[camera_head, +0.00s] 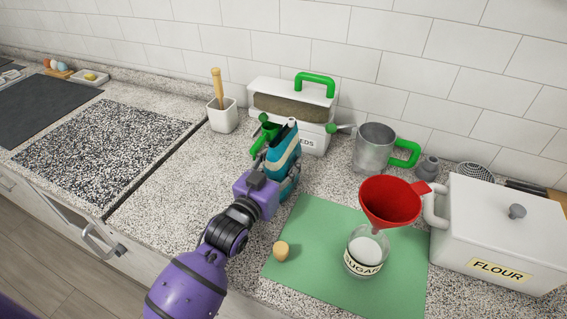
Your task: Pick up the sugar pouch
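A teal and cream pouch (285,153), which I take to be the sugar pouch, stands upright in front of the white seeds container. My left gripper (272,176), on a purple arm, reaches up to the pouch and overlaps its lower left side. Its fingertips are largely hidden, so I cannot tell whether they are closed on the pouch. A glass jar (361,262) labelled SUGAR stands on a green mat (316,222) with white contents. A red funnel (390,203) sits in its mouth. A round cork (281,251) lies on the mat. My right gripper is out of view.
The seeds container (315,138) and a metal mug (373,146) with a green handle stand behind. A white pot (222,116) holds a wooden-handled tool. A white FLOUR box (500,225) closes off the right. Counter left of my arm is bare.

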